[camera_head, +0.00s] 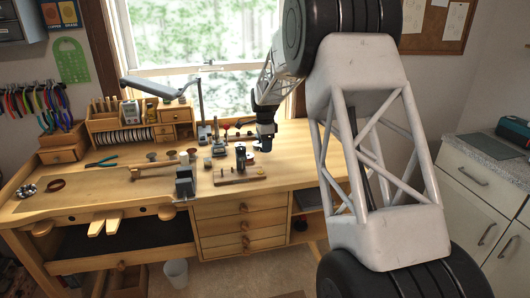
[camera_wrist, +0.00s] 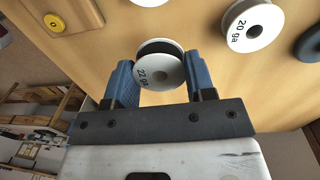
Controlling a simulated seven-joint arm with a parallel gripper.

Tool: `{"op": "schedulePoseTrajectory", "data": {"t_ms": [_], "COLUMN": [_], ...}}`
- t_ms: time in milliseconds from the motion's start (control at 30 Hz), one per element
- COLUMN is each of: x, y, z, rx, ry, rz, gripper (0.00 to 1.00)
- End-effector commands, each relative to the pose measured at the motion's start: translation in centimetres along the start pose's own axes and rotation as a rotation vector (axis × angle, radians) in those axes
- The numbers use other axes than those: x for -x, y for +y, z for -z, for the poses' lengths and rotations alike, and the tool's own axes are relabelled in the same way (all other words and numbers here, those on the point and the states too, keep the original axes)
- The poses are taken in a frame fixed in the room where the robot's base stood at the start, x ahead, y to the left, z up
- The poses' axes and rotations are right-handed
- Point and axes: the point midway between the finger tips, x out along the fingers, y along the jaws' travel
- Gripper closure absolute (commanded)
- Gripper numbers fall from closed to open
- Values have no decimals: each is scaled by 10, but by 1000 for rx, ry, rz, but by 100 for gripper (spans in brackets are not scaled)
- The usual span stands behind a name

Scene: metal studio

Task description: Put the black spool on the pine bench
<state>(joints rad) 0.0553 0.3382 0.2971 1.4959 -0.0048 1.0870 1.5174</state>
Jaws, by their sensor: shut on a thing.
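My gripper (camera_wrist: 160,85) has its blue fingers on either side of a spool (camera_wrist: 172,66) with a white face marked "22 ga" and a dark rim behind it. It is shut on this spool. In the head view my gripper (camera_head: 265,143) is over the right part of the pine bench (camera_head: 300,165), and the held spool is too small there to make out. The bench top also fills much of the wrist view (camera_wrist: 200,22). I cannot tell whether the spool touches the bench. A dark round thing (camera_wrist: 310,45), perhaps another spool, is cut off at the right edge.
A white "20 ga" spool (camera_wrist: 250,25) lies right of the held one. A small wooden stand (camera_head: 240,175) and a grey metal block (camera_head: 185,183) stand nearby. The bench's right end looks clear.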

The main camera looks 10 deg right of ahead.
Motion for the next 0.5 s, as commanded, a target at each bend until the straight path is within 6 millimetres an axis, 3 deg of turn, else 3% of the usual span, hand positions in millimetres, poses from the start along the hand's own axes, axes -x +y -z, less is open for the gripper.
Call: {"op": "schedulePoseTrajectory", "data": {"t_ms": [300, 500], "x": [-29, -35], "y": [-6, -7], "z": [0, 0], "rx": [0, 0], "ry": [0, 0], "rz": [-1, 0], "gripper": [96, 96]}}
